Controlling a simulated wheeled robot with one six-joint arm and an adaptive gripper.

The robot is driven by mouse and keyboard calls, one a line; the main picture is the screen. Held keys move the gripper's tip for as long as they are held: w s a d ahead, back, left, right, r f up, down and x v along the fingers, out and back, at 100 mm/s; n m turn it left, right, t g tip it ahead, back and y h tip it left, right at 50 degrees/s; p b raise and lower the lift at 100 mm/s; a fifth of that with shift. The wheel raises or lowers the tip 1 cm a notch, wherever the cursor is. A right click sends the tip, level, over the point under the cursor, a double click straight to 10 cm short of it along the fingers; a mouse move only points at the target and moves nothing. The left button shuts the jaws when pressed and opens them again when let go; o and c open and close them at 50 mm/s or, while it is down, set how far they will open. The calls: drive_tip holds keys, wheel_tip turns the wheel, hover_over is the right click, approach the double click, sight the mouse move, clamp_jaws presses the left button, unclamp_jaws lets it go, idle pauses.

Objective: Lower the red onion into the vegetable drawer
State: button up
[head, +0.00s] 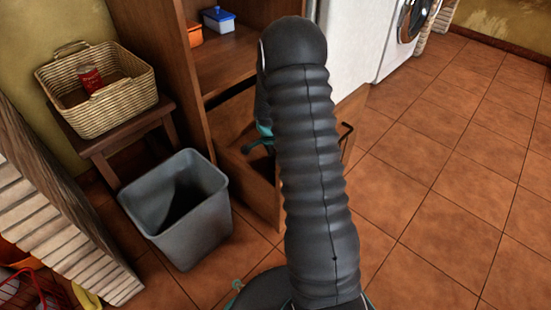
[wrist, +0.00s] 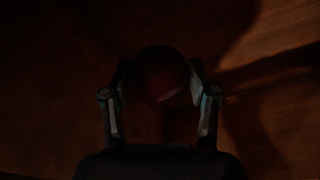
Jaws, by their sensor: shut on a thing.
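The red onion (wrist: 163,72) shows in the wrist view as a dark, round, reddish shape between the two fingers. My gripper (wrist: 159,86) is shut on it, one finger on each side. In the head view my arm covers the onion and most of the gripper. The vegetable drawer (head: 248,184) stands pulled out low at the wooden cabinet, partly behind my arm. My gripper is at the drawer's opening. Dim brown wood fills the wrist view around the onion; I cannot tell the gap below it.
A grey bin (head: 182,210) stands on the floor just left of the drawer. A wicker basket (head: 120,100) with a red can (head: 90,79) sits on a wooden stool. A blue box (head: 218,19) and an orange container (head: 194,36) are on the cabinet shelf. Tiled floor at right is clear.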

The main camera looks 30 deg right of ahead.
drive_tip(key=shift+f, duration=3.2)
drive_tip(key=shift+f, duration=2.55)
idle(0.3)
drive_tip(key=o, duration=1.2)
drive_tip(key=shift+o, duration=0.2)
drive_tip(key=shift+r, duration=0.1)
wheel_tip(320, 180, up, 10)
drive_tip(key=shift+f, duration=0.1)
